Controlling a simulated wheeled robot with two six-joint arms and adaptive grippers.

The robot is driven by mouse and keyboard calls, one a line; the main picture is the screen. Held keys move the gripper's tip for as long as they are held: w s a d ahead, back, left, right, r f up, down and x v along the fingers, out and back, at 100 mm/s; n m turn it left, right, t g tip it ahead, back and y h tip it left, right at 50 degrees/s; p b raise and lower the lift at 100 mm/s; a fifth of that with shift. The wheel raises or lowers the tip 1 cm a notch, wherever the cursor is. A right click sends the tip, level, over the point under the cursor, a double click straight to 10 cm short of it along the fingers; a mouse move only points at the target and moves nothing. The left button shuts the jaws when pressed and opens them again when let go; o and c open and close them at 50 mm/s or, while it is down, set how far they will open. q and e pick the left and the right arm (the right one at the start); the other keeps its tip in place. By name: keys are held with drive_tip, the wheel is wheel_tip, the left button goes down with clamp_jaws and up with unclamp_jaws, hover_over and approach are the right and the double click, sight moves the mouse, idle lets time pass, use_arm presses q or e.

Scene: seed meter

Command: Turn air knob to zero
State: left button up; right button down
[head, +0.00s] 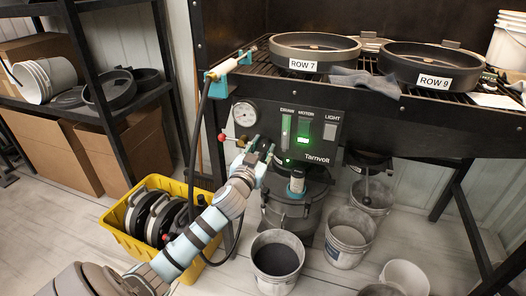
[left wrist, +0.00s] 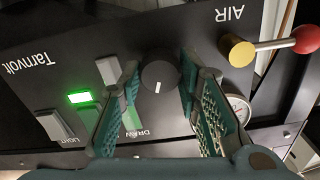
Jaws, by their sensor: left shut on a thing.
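A round black knob (left wrist: 160,72) with a short white mark sits on the dark Tarnvolt control panel (head: 318,140). In the left wrist view, which shows the panel upside down, the mark points down towards the DRAW switch. My left gripper (head: 257,149) is at the panel's lower left. Its teal fingers (left wrist: 160,92) are shut on the knob, one on each side, and hide it in the head view. The AIR lettering (left wrist: 230,14) stands beside a brass valve (left wrist: 241,53) with a red-ball lever (left wrist: 306,39). My right gripper is not in view.
A pressure gauge (head: 246,114) is close to the left gripper. A black hose (head: 198,125) hangs at the left. A yellow crate (head: 119,214) and buckets (head: 277,259) stand below. Labelled pans (head: 430,64) sit above.

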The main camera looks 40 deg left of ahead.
use_arm(q)
drive_tip(key=shift+f+n+b, duration=0.1)
drive_tip(key=shift+n+b, duration=0.2)
drive_tip(key=shift+n, duration=2)
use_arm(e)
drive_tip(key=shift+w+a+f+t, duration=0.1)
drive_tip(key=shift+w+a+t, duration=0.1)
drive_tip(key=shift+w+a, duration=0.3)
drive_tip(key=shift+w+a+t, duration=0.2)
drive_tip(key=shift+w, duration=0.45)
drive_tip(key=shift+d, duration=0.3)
use_arm(q)
drive_tip(key=o, duration=1.1)
drive_tip(key=shift+o, duration=0.2)
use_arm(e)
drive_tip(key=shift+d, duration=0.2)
